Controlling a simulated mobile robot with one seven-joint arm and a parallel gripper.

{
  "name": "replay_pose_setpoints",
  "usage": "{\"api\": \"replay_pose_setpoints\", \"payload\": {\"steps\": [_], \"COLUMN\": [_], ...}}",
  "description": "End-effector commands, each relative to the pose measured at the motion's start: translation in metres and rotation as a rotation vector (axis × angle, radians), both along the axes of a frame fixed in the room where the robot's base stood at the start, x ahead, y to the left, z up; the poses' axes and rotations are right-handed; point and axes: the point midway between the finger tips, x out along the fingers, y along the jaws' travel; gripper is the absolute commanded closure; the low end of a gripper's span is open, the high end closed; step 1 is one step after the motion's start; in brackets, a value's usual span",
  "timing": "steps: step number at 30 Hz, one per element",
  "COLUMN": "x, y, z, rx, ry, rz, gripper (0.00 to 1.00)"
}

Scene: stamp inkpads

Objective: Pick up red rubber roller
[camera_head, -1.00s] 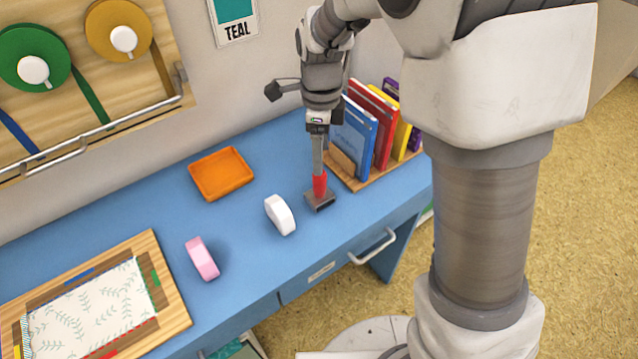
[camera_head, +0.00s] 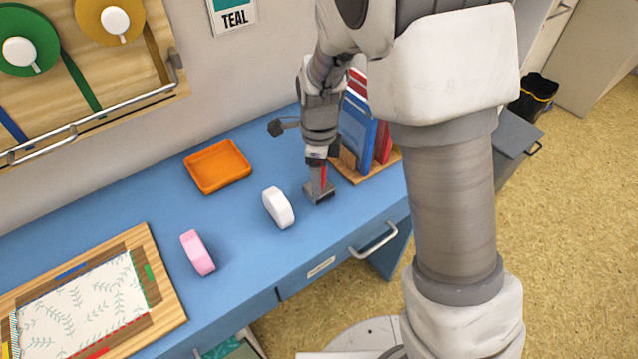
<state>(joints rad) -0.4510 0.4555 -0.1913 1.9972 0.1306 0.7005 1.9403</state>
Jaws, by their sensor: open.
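The red rubber roller (camera_head: 323,175) stands on the blue desk toward its right end, with its red part upright above a dark grey block at the desk top. My gripper (camera_head: 317,180) points down at the red part, with its fingers low beside or around it. The fingers hide much of the red part. The gripper is open; whether a finger touches the roller cannot be told.
A rack of books (camera_head: 358,130) stands close behind and right of my gripper. An orange tray (camera_head: 217,166) and a wooden board (camera_head: 165,290) lie farther left.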

Motion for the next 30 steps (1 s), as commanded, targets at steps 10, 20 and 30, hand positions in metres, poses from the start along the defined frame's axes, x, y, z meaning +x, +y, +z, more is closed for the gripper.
{"api": "replay_pose_setpoints", "payload": {"steps": [10,20,30], "x": [0.000,0.000,0.001], "y": [0.000,0.000,0.000], "z": [0.001,0.001,0.015], "rx": [0.000,0.000,0.000], "ry": [0.000,-0.001,-0.003], "rz": [0.000,0.000,0.000], "gripper": [0.76,1.00,1.00]}}
